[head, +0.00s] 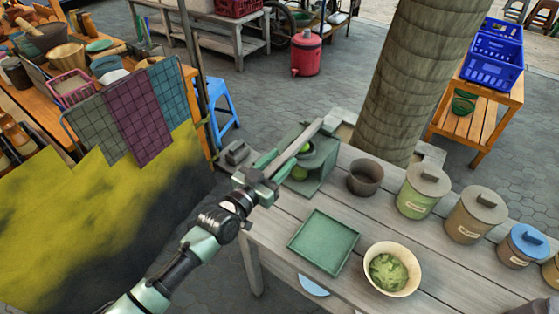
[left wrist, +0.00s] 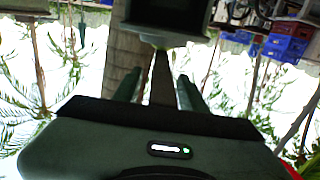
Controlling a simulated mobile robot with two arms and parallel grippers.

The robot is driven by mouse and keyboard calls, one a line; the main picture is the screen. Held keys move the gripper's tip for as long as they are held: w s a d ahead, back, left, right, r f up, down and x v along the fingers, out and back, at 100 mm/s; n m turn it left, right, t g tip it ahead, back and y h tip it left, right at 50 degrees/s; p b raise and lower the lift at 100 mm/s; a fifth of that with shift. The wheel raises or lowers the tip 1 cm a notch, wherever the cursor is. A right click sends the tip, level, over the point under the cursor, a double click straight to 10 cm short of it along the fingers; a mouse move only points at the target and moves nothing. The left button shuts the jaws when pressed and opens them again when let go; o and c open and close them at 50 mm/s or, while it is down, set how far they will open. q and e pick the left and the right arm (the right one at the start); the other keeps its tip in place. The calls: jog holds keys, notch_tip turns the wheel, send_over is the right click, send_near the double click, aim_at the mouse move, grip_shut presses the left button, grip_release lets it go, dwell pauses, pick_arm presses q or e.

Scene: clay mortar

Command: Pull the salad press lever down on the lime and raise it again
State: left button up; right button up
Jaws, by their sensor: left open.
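The salad press (head: 320,160) is a green boxy frame standing at the back left of the plank table. Its grey lever (head: 306,137) slopes up and away to the right, past my left gripper. In the left wrist view the dark lever (left wrist: 162,78) runs between the two green fingers (left wrist: 157,92). I cannot tell whether they touch it. My right gripper is not in view.
A green tray (head: 324,242), a bowl of salad (head: 391,269) and a dark cup (head: 365,177) stand on the table near the press. Lidded jars (head: 424,189) line its right side. A thick trunk (head: 413,75) rises behind. Cloths hang on a rack (head: 136,117) at left.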

pick_arm(q)
grip_shut()
dwell(1.4)
